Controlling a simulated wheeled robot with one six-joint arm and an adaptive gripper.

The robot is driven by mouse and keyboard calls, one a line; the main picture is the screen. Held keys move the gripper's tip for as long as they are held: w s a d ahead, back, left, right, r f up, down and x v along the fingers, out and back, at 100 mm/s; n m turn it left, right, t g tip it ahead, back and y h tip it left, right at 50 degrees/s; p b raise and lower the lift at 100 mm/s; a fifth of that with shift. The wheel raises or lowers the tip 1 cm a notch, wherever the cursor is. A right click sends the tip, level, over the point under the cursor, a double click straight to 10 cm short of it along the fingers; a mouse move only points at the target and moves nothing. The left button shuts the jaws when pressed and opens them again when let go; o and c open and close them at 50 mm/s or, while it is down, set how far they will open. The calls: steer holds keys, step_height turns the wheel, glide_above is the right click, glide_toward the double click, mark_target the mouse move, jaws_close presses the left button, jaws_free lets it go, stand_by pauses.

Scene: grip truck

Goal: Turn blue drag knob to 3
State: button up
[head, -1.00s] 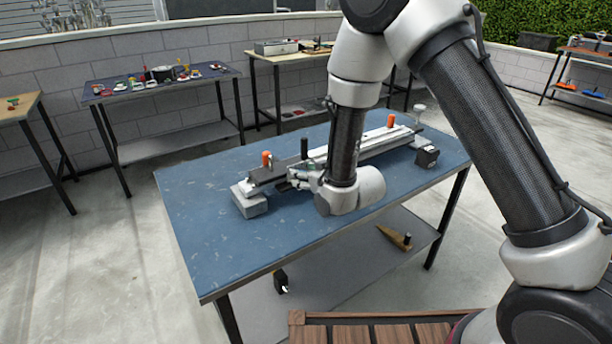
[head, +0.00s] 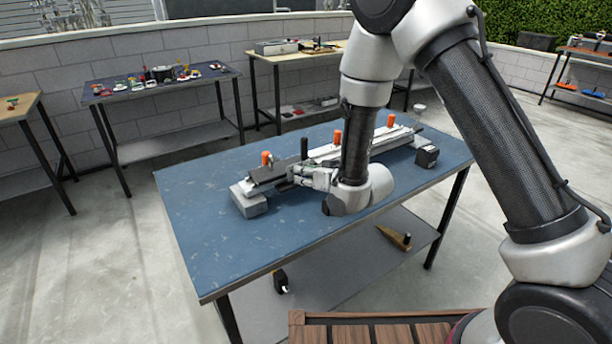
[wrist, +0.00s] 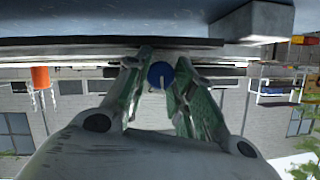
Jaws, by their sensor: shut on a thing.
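The blue drag knob (wrist: 160,75) is a round blue knob with a pale pointer line, seen in the wrist view below the dark edge of the rail fixture. My gripper (wrist: 158,88) has its two greenish fingers on either side of the knob, shut on it. The pointer line runs downward in that picture; no number can be read. In the head view my gripper (head: 298,175) reaches the near side of the long rail fixture (head: 330,152) on the blue table, and the knob is hidden there.
The fixture carries orange knobs (head: 390,121) and a black upright post (head: 304,148). A grey block (head: 250,204) supports its left end. A small black box (head: 427,156) stands at the right. The front of the blue table (head: 225,250) is clear.

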steer(key=m+y, duration=0.1)
steer(key=m, duration=0.1)
steer(key=m+g+y, duration=0.1)
steer(key=m, duration=0.1)
steer(key=shift+w+d+f+m+y, duration=0.1)
steer(key=shift+d+f+m+y, duration=0.1)
steer(key=shift+m+y, duration=0.15)
steer(key=m+y, duration=0.1)
steer(key=m, duration=0.1)
steer(key=m+y, duration=0.1)
steer(key=m, duration=0.2)
steer(key=shift+d+f+y, duration=0.1)
steer(key=shift+y, duration=0.25)
jaws_close()
steer(key=shift+w, duration=0.1)
steer(key=o, duration=1)
jaws_free()
steer(key=shift+o, duration=0.2)
steer(key=shift+v, duration=4)
steer(key=shift+f, duration=0.1)
